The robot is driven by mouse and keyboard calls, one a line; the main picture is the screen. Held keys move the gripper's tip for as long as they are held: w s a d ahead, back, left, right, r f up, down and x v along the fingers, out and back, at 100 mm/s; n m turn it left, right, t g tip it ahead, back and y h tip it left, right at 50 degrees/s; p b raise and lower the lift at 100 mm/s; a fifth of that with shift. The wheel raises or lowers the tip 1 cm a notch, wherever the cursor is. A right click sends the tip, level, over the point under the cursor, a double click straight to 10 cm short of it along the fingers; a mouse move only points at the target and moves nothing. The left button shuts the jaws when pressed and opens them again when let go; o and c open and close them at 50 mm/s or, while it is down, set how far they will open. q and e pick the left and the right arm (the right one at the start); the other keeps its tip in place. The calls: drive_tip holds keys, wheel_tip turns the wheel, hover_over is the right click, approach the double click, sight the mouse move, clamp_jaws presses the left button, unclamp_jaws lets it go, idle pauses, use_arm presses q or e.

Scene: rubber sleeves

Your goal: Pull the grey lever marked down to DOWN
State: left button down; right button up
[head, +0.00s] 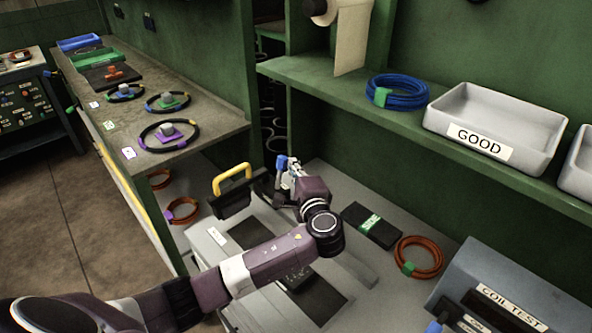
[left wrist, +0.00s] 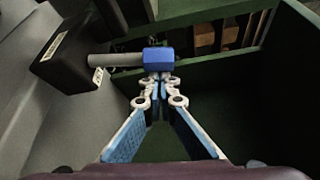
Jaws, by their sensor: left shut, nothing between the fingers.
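A grey lever (left wrist: 113,60) with a blue end (left wrist: 158,60) sticks out sideways from a dark box (left wrist: 72,58) in the left wrist view. The box carries small white labels, too small to read. The blue end also shows in the head view (head: 282,161). My left gripper (left wrist: 160,84) is shut and empty, with its fingertips right at the blue end. It also shows in the head view (head: 290,170), at the blue end. I cannot tell whether the fingertips touch it. My wrist and arm hide part of the machine in the head view. My right gripper is not in view.
A yellow handle (head: 232,176) stands left of my left gripper. A black box with a green label (head: 371,225), an orange coil (head: 418,257) and the COIL TEST unit (head: 510,290) are to the right. A green shelf (head: 400,135) overhangs behind, holding a GOOD tray (head: 480,142).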

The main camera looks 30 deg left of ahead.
sight(282, 166)
use_arm(q)
drive_tip(key=s+n+b, duration=0.1)
drive_tip(key=s+n+t+y+b, duration=0.1)
drive_tip(key=b, duration=0.1)
drive_tip(key=shift+a+f+n, duration=0.1)
drive_tip(key=shift+a+n, duration=0.2)
drive_tip(key=shift+a, duration=0.1)
drive_tip(key=shift+s+a+n+b, duration=0.1)
drive_tip(key=shift+s+n+b, duration=0.25)
drive_tip(key=shift+b, duration=0.15)
drive_tip(key=shift+s+a+r, duration=0.1)
drive_tip(key=shift+s+r, duration=0.15)
drive_tip(key=s, duration=0.2)
drive_tip(key=s+a, duration=0.1)
drive_tip(key=shift+s+f+b, duration=0.15)
drive_tip(key=shift+f+b, duration=0.1)
drive_tip(key=shift+b, duration=0.1)
drive_tip(key=shift+s+a+f, duration=0.1)
drive_tip(key=shift+f, duration=0.05)
